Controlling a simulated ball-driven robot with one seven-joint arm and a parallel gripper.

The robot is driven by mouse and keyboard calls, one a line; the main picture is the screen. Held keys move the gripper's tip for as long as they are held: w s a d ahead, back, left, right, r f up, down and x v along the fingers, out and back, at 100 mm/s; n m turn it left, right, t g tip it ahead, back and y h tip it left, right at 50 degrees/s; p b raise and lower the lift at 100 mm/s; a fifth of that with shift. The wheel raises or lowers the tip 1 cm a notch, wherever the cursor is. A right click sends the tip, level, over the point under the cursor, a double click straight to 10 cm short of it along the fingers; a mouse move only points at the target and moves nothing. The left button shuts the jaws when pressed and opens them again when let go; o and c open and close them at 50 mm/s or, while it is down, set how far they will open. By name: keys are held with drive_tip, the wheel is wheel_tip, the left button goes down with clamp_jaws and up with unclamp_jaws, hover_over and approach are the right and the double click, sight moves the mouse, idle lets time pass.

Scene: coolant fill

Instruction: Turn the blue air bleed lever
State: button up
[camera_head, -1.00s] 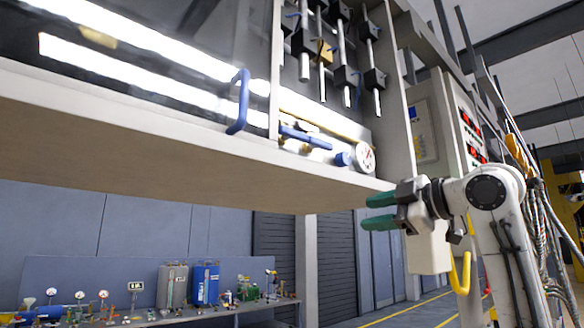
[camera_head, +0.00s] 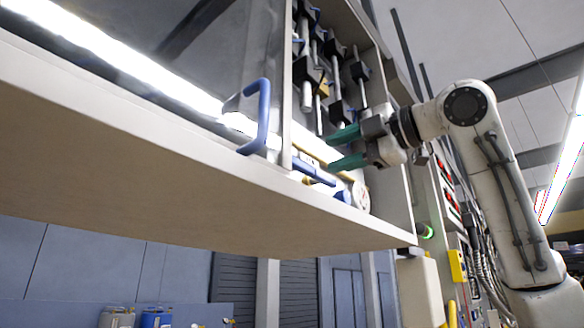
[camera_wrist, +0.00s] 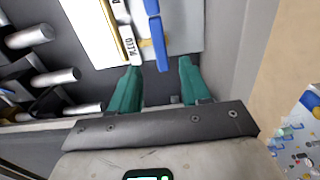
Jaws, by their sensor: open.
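The blue lever (camera_wrist: 153,28) shows at the top of the wrist view, beside a white tag (camera_wrist: 127,38) reading "BLEED". My gripper (camera_wrist: 159,66) is open, with its green fingers apart. The lever's lower end appears between the fingertips in that view; I see no contact and cannot tell the depth between them. In the head view a blue lever (camera_head: 312,172) lies low inside the cabinet, left of and below my gripper (camera_head: 338,150). My fingers partly cover the fittings behind them.
A blue handle (camera_head: 263,118) stands out from the cabinet's glass front (camera_head: 200,60). The cabinet's bottom panel (camera_head: 170,170) runs below my gripper. Dark clamps with pale rods (camera_head: 336,75) fill the space above. A round gauge (camera_head: 360,195) sits just below my gripper.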

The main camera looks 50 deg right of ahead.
sight(303, 165)
drive_tip(key=w+p, duration=0.2)
drive_tip(key=w, duration=0.6)
drive_tip(key=shift+w+a+r+p, duration=0.1)
drive_tip(key=shift+w+a+p, duration=0.05)
drive_tip(key=shift+w+p, duration=0.15)
drive_tip(key=shift+w, duration=0.65)
drive_tip(key=shift+c, duration=0.2)
clamp_jaws()
